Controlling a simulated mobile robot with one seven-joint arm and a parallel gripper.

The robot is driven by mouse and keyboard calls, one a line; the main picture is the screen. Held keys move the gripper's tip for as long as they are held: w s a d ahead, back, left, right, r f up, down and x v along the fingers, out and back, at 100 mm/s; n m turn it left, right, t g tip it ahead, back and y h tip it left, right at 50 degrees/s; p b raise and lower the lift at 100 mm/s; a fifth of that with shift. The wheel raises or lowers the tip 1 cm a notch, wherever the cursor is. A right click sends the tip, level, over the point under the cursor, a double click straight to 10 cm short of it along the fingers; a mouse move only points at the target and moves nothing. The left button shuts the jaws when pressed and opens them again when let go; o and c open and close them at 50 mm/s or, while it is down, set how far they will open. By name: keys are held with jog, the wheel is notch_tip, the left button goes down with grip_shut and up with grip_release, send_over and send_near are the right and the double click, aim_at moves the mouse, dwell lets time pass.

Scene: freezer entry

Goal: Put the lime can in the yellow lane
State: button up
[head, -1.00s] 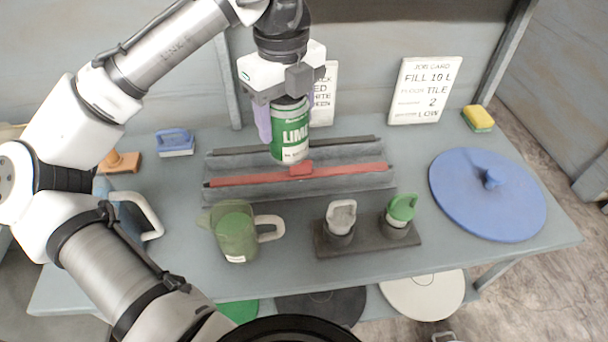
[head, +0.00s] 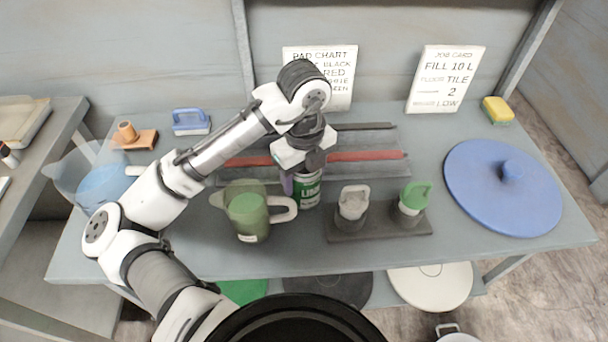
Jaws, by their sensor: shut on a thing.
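The lime can (head: 308,191) is green with a white label. My gripper (head: 303,174) is shut on it from above and holds it upright, between the green jug and the grey holder. It is at the front edge of a grey rack (head: 365,140); whether its base touches the table is unclear. The rack has a red strip (head: 370,156) and a dark strip (head: 362,126) along it, partly hidden by my arm. I see no lane that is clearly yellow.
A green jug (head: 247,207) stands close left of the can. A dark holder (head: 385,228) with a grey-handled and a green-handled piece is close right. A blue disc (head: 502,188) lies at right. Two cards, a yellow sponge (head: 497,110) and a blue-handled brush (head: 190,121) are behind.

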jog(key=shift+f, duration=0.35)
jog(key=shift+f, duration=0.15)
jog(key=o, duration=1.2)
